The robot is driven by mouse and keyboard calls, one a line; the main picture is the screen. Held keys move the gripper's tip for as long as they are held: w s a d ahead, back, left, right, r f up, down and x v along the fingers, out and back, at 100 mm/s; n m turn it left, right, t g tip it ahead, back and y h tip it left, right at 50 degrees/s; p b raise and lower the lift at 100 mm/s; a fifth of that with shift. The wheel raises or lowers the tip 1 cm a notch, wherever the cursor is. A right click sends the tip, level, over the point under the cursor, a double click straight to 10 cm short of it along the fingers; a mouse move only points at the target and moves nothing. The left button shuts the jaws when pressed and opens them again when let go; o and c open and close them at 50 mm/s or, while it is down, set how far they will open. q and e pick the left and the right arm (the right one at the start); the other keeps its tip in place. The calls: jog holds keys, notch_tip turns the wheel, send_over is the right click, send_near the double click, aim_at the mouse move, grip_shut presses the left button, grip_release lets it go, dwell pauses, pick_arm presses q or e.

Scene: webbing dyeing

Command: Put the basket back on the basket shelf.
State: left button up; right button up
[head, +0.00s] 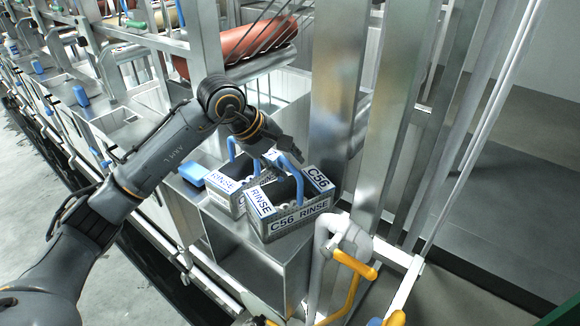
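A grey basket (295,221) labelled "C56 RINSE" has a blue handle and dark contents. It appears at the front edge of a metal shelf (232,231); I cannot tell whether it rests there or hangs slightly above. A second similar basket (224,186), also labelled "RINSE", stands just behind and left of it, partly hidden. My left gripper (291,151) is above the baskets, close to the top of the front basket's blue handle (289,168). Its fingertips are small and dark, so its grip on the handle is unclear. My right gripper is not in view.
A blue block (194,174) sits on the ledge left of the baskets. A wide metal post (338,100) rises close behind them. A white pipe (322,245) and a yellow-handled valve (355,264) stand at the front right. A red roller (245,41) is at the back.

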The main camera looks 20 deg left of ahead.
pick_arm(q)
jog(key=b+v, duration=0.2)
jog(key=v, duration=0.8)
jog(key=shift+r, duration=0.15)
jog(key=shift+s+b, duration=0.1)
jog(key=shift+b, duration=0.2)
dwell(0.6)
